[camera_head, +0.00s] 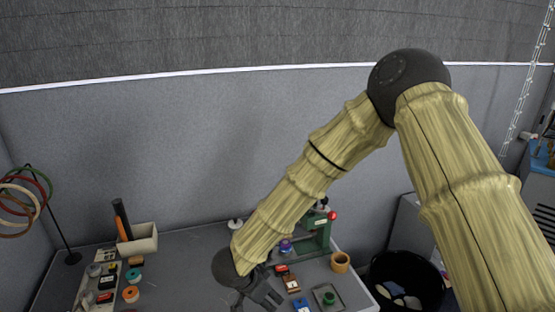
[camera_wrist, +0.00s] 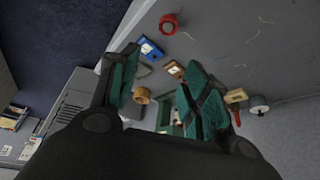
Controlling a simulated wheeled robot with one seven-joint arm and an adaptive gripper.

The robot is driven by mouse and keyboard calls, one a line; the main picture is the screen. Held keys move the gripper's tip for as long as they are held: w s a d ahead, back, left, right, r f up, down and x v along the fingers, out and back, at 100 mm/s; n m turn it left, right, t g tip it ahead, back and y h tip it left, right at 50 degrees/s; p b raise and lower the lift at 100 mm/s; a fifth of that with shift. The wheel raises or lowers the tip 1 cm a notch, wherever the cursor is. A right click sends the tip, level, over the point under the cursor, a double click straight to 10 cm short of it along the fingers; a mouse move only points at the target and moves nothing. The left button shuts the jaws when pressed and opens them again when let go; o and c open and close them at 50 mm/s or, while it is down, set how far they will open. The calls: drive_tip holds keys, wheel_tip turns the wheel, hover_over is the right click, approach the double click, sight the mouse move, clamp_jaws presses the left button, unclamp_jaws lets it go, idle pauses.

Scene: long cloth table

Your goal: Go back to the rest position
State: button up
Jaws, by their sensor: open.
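My gripper (camera_head: 262,296) hangs at the end of my arm over the front part of the grey table (camera_head: 195,262) in the head view. In the wrist view its two dark fingers with green pads (camera_wrist: 160,95) stand apart, with nothing held between them. Small items on the table show beyond and between the fingers. My own wrist hides part of the tabletop in the head view.
A green press with a red knob (camera_head: 320,232) stands near my forearm. A wooden ring (camera_head: 340,262), a green round piece on a tray (camera_head: 328,298) and a black bin (camera_head: 408,280) are to the right. A pale box (camera_head: 140,240) and a ring stand (camera_head: 72,257) are left.

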drive_tip(key=s+d+f+n+b, duration=0.2)
drive_tip(key=s+d+f, duration=0.25)
drive_tip(key=f, duration=0.35)
drive_tip(key=s+d+f+n+y+b, duration=0.1)
drive_tip(key=s+d+f+b, duration=0.15)
drive_tip(key=d+f, duration=0.45)
drive_tip(key=s+d+f+n+b, duration=0.2)
drive_tip(key=s+d+f, duration=0.25)
drive_tip(key=f, duration=0.35)
drive_tip(key=s+d+f+n+g+y+b, duration=0.1)
drive_tip(key=s+d+f, duration=0.2)
drive_tip(key=s, duration=0.3)
drive_tip(key=s+d+f+n+g+y+b, duration=0.1)
drive_tip(key=s+d+f, duration=0.2)
drive_tip(key=s, duration=0.4)
drive_tip(key=s+d+f+n+g+b, duration=0.1)
drive_tip(key=s+d+f+b, duration=0.1)
drive_tip(key=s, duration=0.5)
drive_tip(key=shift+d+f+n+g+y, duration=0.3)
drive_tip(key=shift+d+f+g+y, duration=0.1)
drive_tip(key=shift+d+f, duration=0.45)
